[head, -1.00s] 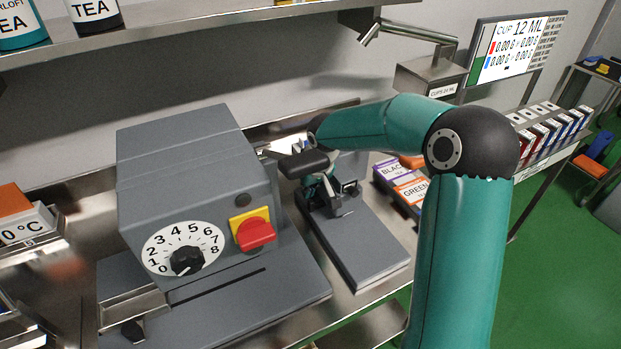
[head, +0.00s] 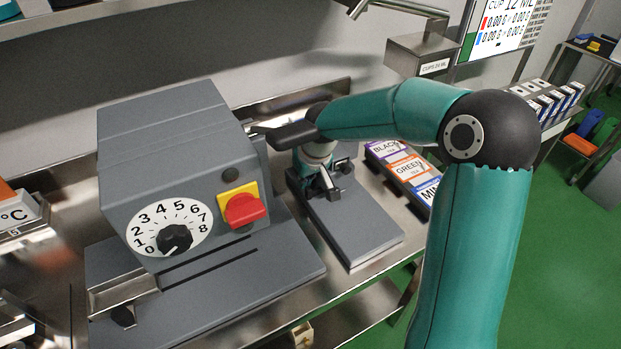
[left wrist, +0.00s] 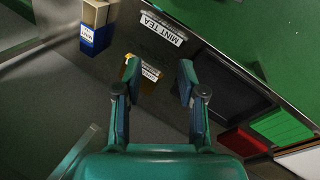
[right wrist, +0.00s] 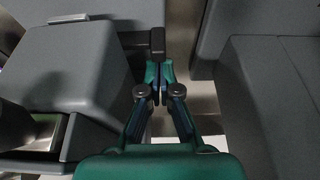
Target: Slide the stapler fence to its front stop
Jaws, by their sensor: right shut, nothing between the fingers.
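The fence's place along the base is unclear. My left gripper (left wrist: 159,78) is open and empty in the left wrist view and does not show in the head view.
A grey machine with a numbered dial (head: 170,228) and a red switch (head: 244,208) stands close left of the stapler. A metal dispenser (head: 420,55) is behind. The front part of the stapler base is clear.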

